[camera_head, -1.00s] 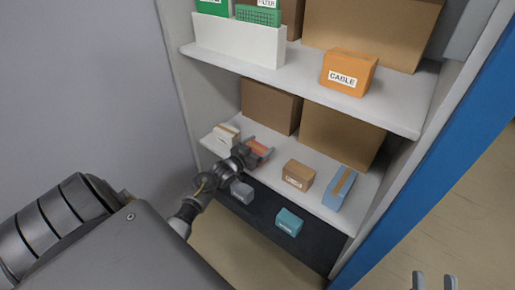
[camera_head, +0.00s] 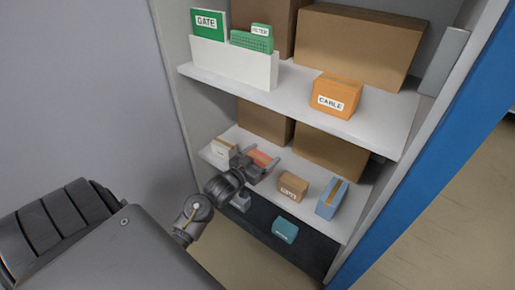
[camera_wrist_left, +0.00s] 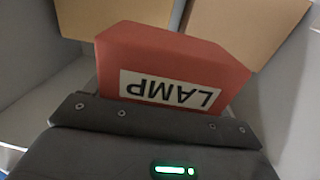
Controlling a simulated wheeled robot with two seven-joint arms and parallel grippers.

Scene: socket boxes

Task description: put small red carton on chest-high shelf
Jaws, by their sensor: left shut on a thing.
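The small red carton (camera_head: 263,156) is on or just above the lower white shelf, between the jaws of my left gripper (camera_head: 257,164). In the left wrist view the carton (camera_wrist_left: 170,62) fills the middle, with a white LAMP label that reads upside down. My left gripper is shut on it, and its dark fingers cover the near part. I cannot tell whether the carton still touches the shelf. The upper white shelf (camera_head: 385,136) is above it. My right gripper is out of view.
The upper shelf holds a white bin (camera_head: 232,62) with green cartons, an orange CABLE carton (camera_head: 337,93) and big brown boxes. A white carton (camera_head: 222,149), a brown carton (camera_head: 293,186) and a blue one (camera_head: 332,198) flank the gripper below. A teal carton (camera_head: 285,230) sits lower.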

